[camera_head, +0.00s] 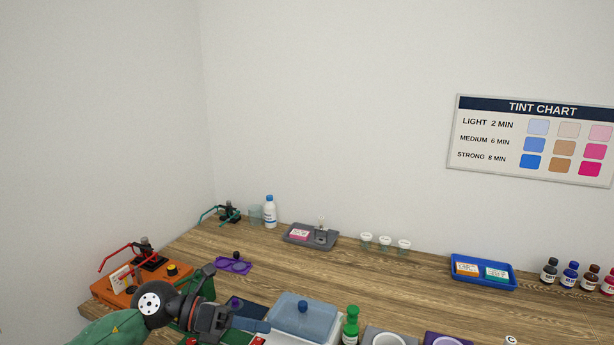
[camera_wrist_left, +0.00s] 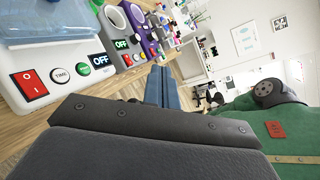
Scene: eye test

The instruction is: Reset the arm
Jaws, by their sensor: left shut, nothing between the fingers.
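My left arm comes in from the lower left in the head view. Its gripper (camera_head: 262,326) has blue fingers that point right, over the front part of the wooden table. The fingers lie together with nothing between them. In the left wrist view the shut blue fingers (camera_wrist_left: 161,86) point away from the camera, beside a white control panel (camera_wrist_left: 60,72). My right gripper shows in neither view.
A blue-grey lidded box (camera_head: 303,318) and a green-capped bottle (camera_head: 351,325) stand close to the gripper. An orange unit (camera_head: 122,291) is at the left. A grey tray (camera_head: 326,243), a blue tray (camera_head: 484,285) and several bottles stand farther back. The mid-table has bare wood.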

